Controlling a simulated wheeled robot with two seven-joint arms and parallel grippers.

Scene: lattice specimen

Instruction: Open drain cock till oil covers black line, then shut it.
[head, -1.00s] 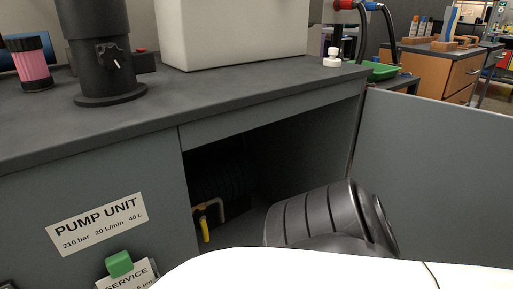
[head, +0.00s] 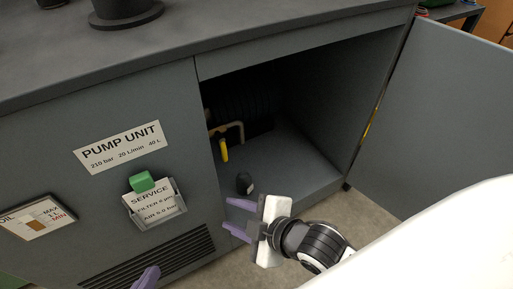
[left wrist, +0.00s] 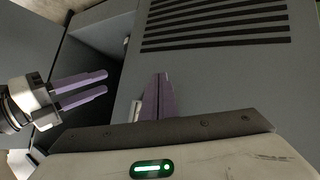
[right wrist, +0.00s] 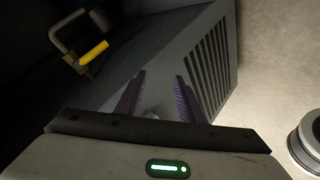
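The drain cock has a yellow lever (head: 224,150) on a brass-coloured fitting, inside the open cabinet; in the right wrist view the lever (right wrist: 94,53) is at upper left. The lever hangs down in the head view. My right gripper (head: 230,217) is open and empty, in front of the cabinet opening, below and apart from the cock. My left gripper (head: 149,276) shows only a fingertip at the bottom of the head view; in the left wrist view its fingers (left wrist: 159,95) are together, with nothing between them. I see no oil flow or black line.
A small dark object (head: 245,183) stands on the cabinet floor. The open door (head: 440,120) bounds the right side. An oil gauge plate (head: 38,220), a service card holder (head: 155,205) and a vent grille (head: 150,265) are on the front panel.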

